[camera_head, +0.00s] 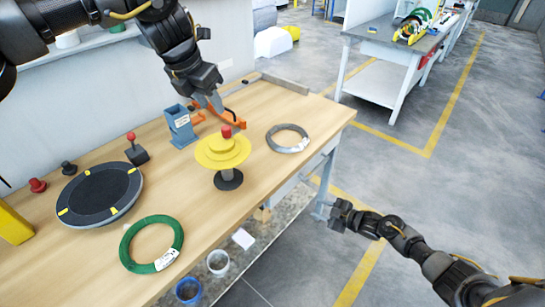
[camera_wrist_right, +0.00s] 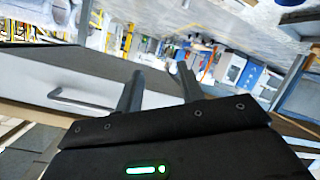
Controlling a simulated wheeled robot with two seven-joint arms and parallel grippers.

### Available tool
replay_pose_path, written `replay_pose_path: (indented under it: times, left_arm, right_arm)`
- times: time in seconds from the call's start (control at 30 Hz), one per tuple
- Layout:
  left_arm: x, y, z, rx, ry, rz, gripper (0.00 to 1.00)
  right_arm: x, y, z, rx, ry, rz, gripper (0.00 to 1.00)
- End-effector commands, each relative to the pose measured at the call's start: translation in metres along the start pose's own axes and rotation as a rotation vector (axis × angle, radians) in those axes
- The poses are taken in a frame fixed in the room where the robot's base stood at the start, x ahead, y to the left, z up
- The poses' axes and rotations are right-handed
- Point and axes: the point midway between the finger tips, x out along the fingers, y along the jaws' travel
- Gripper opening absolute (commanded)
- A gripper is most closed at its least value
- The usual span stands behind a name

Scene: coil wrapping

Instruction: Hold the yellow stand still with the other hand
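The yellow stand (camera_head: 222,152) stands upright near the table's front edge. It has stacked yellow discs, a red knob (camera_head: 227,131) on top and a dark round base. My left gripper (camera_head: 213,101) is just behind and above the stand, with its fingers around an orange tool (camera_head: 236,121); it appears shut on this tool, whose far end lies close to the red knob. My right gripper (camera_head: 339,214) is off the table's front edge, right of and apart from the stand. In the right wrist view its two dark fingers (camera_wrist_right: 158,88) are spread, with nothing between them.
A grey wire coil (camera_head: 288,139) lies right of the stand, and a green coil (camera_head: 151,244) lies front left. A dark turntable (camera_head: 100,192) and a blue-grey holder (camera_head: 180,127) are also on the table (camera_head: 205,205). Bins sit on a lower shelf.

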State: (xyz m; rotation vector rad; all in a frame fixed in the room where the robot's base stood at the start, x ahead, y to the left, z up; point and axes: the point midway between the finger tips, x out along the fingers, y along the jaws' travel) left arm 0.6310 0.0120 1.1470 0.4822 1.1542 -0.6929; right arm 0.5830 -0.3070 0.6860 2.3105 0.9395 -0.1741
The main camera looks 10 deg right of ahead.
Motion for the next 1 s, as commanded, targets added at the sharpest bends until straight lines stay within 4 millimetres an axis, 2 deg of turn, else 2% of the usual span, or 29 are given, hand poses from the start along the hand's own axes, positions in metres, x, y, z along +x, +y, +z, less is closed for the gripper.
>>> replay_pose_path:
  times: [0.03, 0.1, 0.17, 0.23, 0.33, 0.4, 0.5, 0.6, 0.7, 0.8, 1.0]
  left_arm:
    - [0.0, 0.0, 0.0, 0.0, 0.0, 0.0, 0.36]
    - [0.0, 0.0, 0.0, 0.0, 0.0, 0.0, 0.36]
    - [0.0, 0.0, 0.0, 0.0, 0.0, 0.0, 0.36]
    - [0.0, 0.0, 0.0, 0.0, 0.0, 0.0, 0.36]
    - [0.0, 0.0, 0.0, 0.0, 0.0, 0.0, 0.36]
    - [0.0, 0.0, 0.0, 0.0, 0.0, 0.0, 0.36]
    - [0.0, 0.0, 0.0, 0.0, 0.0, 0.0, 0.36]
    - [0.0, 0.0, 0.0, 0.0, 0.0, 0.0, 0.36]
    - [0.0, 0.0, 0.0, 0.0, 0.0, 0.0, 0.36]
    - [0.0, 0.0, 0.0, 0.0, 0.0, 0.0, 0.36]
    - [0.0, 0.0, 0.0, 0.0, 0.0, 0.0, 0.36]
  right_arm:
    - [-0.001, 0.025, -0.024, -0.065, 0.059, -0.009, 0.38]
    - [-0.005, 0.052, -0.06, -0.155, 0.145, -0.032, 0.38]
    - [-0.01, 0.072, -0.093, -0.238, 0.221, -0.055, 0.38]
    - [-0.016, 0.088, -0.134, -0.346, 0.315, -0.084, 0.38]
    - [-0.016, 0.095, -0.195, -0.524, 0.459, -0.119, 0.38]
    - [-0.011, 0.089, -0.233, -0.651, 0.557, -0.127, 0.38]
    - [-0.003, 0.078, -0.278, -0.809, 0.674, -0.119, 0.38]
    - [0.001, 0.067, -0.311, -0.932, 0.767, -0.107, 0.38]
    - [0.002, 0.058, -0.332, -1.015, 0.83, -0.097, 0.38]
    - [0.002, 0.053, -0.344, -1.06, 0.866, -0.089, 0.38]
    - [0.003, 0.051, -0.349, -1.078, 0.881, -0.084, 0.38]
